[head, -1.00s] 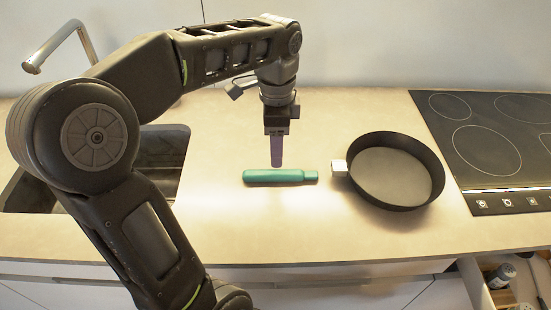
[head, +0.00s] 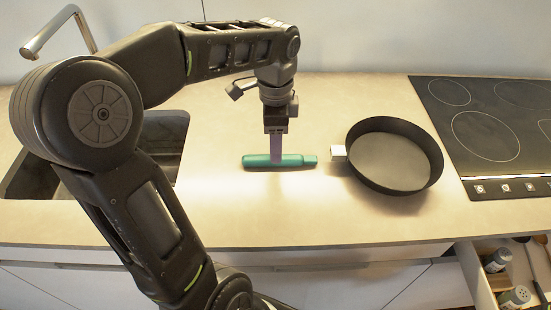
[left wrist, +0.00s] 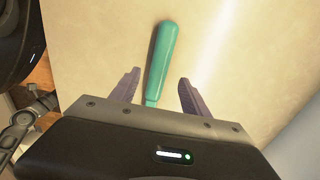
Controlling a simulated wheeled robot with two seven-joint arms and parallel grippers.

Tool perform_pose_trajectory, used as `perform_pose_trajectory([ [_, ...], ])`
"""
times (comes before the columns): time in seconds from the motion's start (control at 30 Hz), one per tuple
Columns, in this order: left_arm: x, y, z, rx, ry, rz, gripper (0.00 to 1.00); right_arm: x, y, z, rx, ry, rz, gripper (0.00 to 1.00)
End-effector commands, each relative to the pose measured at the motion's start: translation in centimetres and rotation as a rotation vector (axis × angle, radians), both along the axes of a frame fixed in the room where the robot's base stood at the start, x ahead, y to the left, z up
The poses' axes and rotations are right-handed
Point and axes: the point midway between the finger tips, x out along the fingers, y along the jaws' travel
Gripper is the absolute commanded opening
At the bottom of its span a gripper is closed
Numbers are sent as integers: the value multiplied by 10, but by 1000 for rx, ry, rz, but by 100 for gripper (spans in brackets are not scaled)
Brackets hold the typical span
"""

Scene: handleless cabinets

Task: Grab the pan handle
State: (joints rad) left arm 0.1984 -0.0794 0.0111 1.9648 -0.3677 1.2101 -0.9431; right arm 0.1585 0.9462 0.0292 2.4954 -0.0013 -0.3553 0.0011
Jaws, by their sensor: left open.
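The pan handle (head: 255,161) is a green bar with a lighter right end. It lies on the counter, apart from the pan. The dark round pan (head: 394,155) stands to its right, with a small pale stub (head: 338,153) on its left side. My left gripper (head: 276,160) points down at the handle. In the left wrist view the handle (left wrist: 162,55) runs between the two purple fingers of my open left gripper (left wrist: 157,88), with gaps on both sides. In the head view the fingers cover part of the handle's middle. My right gripper is not in view.
A black cooktop (head: 487,135) is at the right and a dark sink (head: 160,150) at the left, partly behind my arm. An open drawer (head: 480,280) with bottles is at the lower right. The counter (head: 320,215) is clear in front of the handle.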

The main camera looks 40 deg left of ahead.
Motion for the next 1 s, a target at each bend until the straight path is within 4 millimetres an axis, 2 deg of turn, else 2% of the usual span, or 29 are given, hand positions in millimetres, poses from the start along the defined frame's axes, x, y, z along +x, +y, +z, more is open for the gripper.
perform_pose_trajectory([
  [0.2,-3,-1,-32,-1,6,0,55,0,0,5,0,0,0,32],
  [0.3,-2,-1,-41,-2,4,0,55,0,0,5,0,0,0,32],
  [0.93,-2,-1,-43,-1,1,0,55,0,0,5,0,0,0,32],
  [1.0,-2,-1,-43,-1,1,0,49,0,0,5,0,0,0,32],
])
